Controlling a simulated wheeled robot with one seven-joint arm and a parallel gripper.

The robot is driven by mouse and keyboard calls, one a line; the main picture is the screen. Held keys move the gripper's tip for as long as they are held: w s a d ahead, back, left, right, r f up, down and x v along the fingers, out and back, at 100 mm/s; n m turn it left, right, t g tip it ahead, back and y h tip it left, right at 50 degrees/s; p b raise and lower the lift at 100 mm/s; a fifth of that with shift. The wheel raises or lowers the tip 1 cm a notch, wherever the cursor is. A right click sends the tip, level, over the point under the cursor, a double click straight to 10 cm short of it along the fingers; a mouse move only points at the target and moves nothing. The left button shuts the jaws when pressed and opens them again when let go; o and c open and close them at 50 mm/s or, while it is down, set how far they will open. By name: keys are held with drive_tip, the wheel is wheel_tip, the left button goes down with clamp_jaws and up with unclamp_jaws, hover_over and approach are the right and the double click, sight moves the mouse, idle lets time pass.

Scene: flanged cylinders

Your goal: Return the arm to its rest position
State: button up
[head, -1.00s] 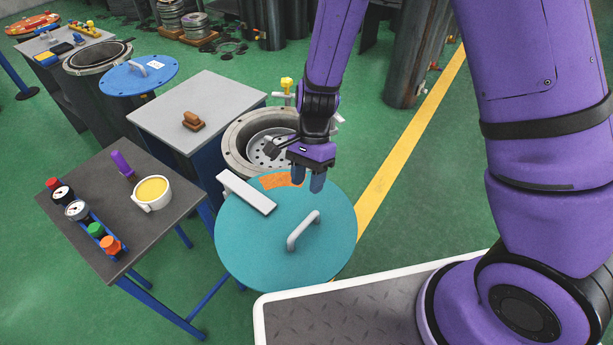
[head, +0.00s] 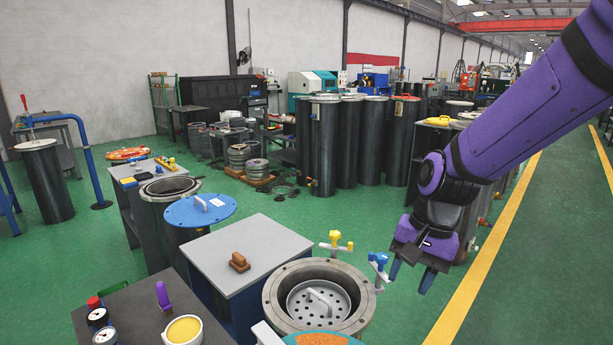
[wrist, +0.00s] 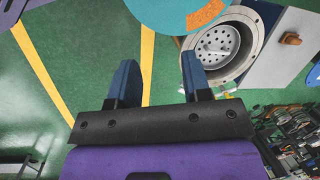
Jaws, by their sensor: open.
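My purple arm reaches in from the right in the head view. My gripper (head: 410,278) hangs in the air to the right of an open flanged cylinder (head: 275,298), with its fingers pointing down. In the wrist view the two blue fingers (wrist: 160,82) stand well apart with nothing between them. Green floor with a yellow line shows beyond them. The open cylinder also shows in the wrist view (wrist: 252,25), with a perforated plate (wrist: 215,48) inside it.
A teal lid (wrist: 170,12) lies near the cylinder. A grey table (head: 255,248) carries a brown block (head: 239,262). A blue lid (head: 200,210) rests by another cylinder. A yellow-filled cup (head: 183,331) stands at lower left. Green floor is clear around the yellow line (head: 480,265).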

drive_tip(key=s+d+r+n+t+h, duration=0.2)
drive_tip(key=s+d+r+n+t, duration=0.3)
drive_tip(key=s+d+r, duration=0.7)
wheel_tip(320, 180, up, 3)
drive_tip(key=shift+s+d+r+t+h, duration=0.1)
drive_tip(key=shift+s+d+t+h, duration=0.25)
drive_tip(key=shift+s, duration=0.65)
